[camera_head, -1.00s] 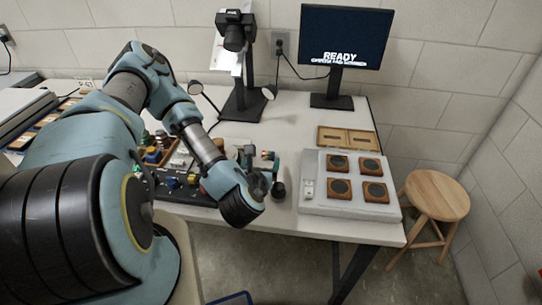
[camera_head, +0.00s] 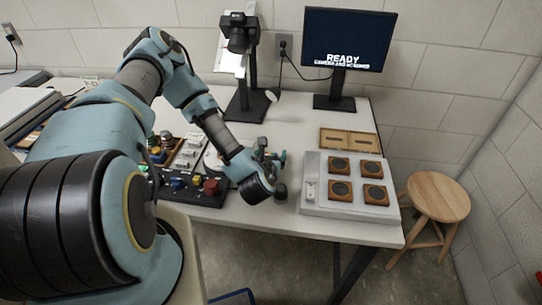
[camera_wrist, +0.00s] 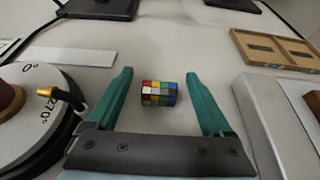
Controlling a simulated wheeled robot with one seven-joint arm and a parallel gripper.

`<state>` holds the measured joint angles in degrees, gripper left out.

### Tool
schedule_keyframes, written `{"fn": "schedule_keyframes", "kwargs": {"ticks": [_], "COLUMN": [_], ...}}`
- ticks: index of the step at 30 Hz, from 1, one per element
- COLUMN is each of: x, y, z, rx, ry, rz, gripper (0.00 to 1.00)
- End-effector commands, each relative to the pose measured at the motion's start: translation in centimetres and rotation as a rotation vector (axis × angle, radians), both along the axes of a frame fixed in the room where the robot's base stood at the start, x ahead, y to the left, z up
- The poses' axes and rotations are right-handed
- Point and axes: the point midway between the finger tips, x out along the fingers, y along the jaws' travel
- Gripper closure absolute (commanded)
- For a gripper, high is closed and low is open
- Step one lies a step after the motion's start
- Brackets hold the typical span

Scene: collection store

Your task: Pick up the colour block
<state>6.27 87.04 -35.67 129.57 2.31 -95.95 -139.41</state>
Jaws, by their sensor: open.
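My gripper (camera_wrist: 157,74) is open, with one green finger on each side of the block and a gap on both sides. In the head view my gripper (camera_head: 271,158) is low over the table, left of the grey tray. I cannot make out the block there; the arm and gripper hide that spot.
A round dial (camera_wrist: 35,112) with a brass-tipped cable lies close left of the gripper. A grey tray (camera_head: 312,208) with several framed discs is to the right. An open wooden case (camera_head: 348,142) lies behind it. A dark control panel (camera_head: 190,198) with knobs is left.

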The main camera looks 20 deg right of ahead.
Motion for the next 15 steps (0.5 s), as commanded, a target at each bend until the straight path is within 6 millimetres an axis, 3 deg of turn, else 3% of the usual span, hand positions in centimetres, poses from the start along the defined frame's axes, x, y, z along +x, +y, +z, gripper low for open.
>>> {"fn": "schedule_keyframes", "kwargs": {"ticks": [2,15], "x": [-0.02,-0.04], "y": [0.01,0.01], "z": [-0.02,0.00], "rx": [0.000,0.000], "ry": [0.000,0.000], "rz": [0.000,0.000], "gripper": [0.17,0.67]}}
